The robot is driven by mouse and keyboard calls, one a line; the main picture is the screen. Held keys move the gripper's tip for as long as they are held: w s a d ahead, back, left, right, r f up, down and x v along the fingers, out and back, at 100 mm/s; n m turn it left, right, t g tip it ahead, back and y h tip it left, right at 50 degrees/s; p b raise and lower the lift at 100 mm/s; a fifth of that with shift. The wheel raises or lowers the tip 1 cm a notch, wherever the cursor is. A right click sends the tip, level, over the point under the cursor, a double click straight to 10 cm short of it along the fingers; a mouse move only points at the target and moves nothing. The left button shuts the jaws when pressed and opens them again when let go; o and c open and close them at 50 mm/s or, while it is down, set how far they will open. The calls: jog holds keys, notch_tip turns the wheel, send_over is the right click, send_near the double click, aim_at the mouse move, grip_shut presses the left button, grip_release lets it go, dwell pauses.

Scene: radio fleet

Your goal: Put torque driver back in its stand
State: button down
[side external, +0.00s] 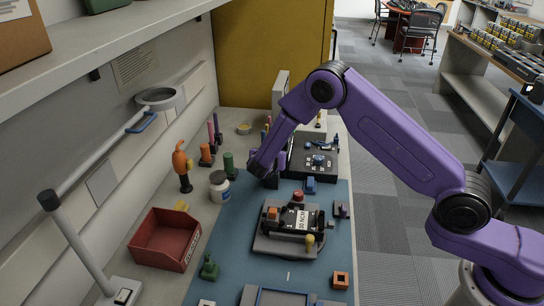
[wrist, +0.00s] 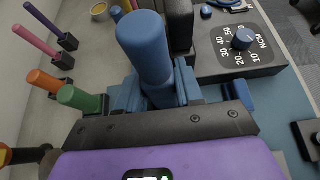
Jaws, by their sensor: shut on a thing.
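A thick blue cylindrical handle (wrist: 146,45), which I take for the torque driver, stands up between my gripper's jaws in the wrist view. My gripper (wrist: 155,88) is shut on it. The handle's lower end and any tip are hidden by the jaws. In the side external view my gripper (side external: 268,174) is low over the bench, behind the mat's far left part, and the driver is mostly hidden there. I cannot tell which holder is the driver's stand, nor whether the driver touches it.
Orange (side external: 206,153) and green (side external: 229,164) handled tools stand left of my gripper. A dark box with a blue dial (wrist: 242,38) and NCM scale is at right. A white jar (side external: 219,186), red bin (side external: 164,238) and grey fixture (side external: 262,241) are nearer.

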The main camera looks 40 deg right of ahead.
jog(key=shift+f, duration=0.15)
jog(key=c, duration=0.7)
grip_release()
jog(key=v, duration=1.2)
jog(key=s+d+r+m+g+y, duration=0.2)
jog(key=s+d+m+g+y, duration=0.1)
jog(key=s, duration=0.9)
jog(key=s+d+r+m+g+y, duration=0.2)
jog(key=s+m, duration=0.4)
jog(key=s, duration=0.7)
jog(key=s+d+r+m+g+y, duration=0.3)
jog(key=s+d+r+m+y, duration=0.1)
jog(key=s, duration=0.8)
jog(key=shift+s+d+m+g, duration=0.15)
jog(key=shift+d+m, duration=0.2)
jog(key=shift+d, duration=0.1)
jog(key=shift+s+d+m+g, duration=0.15)
jog(key=shift+s+d+m, duration=0.05)
jog(key=shift+d+m, duration=0.2)
